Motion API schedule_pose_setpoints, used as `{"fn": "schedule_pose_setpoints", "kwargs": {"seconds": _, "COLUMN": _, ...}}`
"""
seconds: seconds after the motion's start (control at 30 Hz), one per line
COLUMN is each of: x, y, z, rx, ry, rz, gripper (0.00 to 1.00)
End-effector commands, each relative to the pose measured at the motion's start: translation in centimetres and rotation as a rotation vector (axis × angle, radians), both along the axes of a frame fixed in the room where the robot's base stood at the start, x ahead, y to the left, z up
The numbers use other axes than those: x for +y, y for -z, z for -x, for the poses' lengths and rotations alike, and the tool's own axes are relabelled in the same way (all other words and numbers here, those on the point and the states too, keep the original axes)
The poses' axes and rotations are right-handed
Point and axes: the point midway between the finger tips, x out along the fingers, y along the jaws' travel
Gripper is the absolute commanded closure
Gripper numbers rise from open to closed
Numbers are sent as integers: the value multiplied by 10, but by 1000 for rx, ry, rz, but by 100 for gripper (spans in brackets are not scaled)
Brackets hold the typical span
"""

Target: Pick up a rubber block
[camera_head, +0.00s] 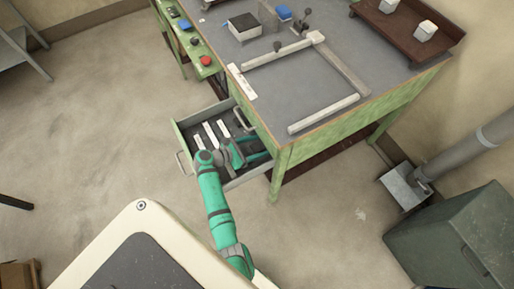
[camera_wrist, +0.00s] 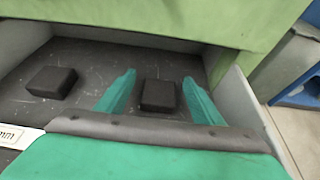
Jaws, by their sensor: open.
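My gripper (camera_wrist: 160,92) is open inside the pulled-out drawer, its two teal fingers apart. A dark rubber block (camera_wrist: 158,95) lies on the drawer floor between the fingers in the wrist view, with a gap on each side. A second dark rubber block (camera_wrist: 52,82) lies to the left of the fingers on the same floor. In the head view my gripper (camera_head: 256,151) reaches into the open drawer (camera_head: 180,139) under the bench. I cannot make out the blocks clearly in that view.
White labelled strips (camera_head: 209,133) lie in the drawer beside my gripper. The drawer's side wall (camera_wrist: 250,104) is close to the right finger. The green bench (camera_head: 300,98) stands above, with a clamp frame (camera_head: 325,112) on top. A grey-green cabinet (camera_head: 455,245) is at lower right.

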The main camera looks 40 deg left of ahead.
Motion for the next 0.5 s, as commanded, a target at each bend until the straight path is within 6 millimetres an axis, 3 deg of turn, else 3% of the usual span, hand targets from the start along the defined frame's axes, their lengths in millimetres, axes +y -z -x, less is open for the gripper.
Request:
{"fn": "schedule_pose_setpoints", "kwargs": {"seconds": 0.27, "x": -1, "y": 1, "z": -3, "rx": -1, "ry": -1, "rz": -1, "gripper": 39}}
{"fn": "schedule_pose_setpoints", "kwargs": {"seconds": 0.43, "x": -1, "y": 1, "z": -3, "rx": 0, "ry": -1, "rz": 0, "gripper": 80}}
{"fn": "schedule_pose_setpoints", "kwargs": {"seconds": 0.5, "x": -1, "y": 1, "z": -3, "rx": 0, "ry": -1, "rz": 0, "gripper": 84}}
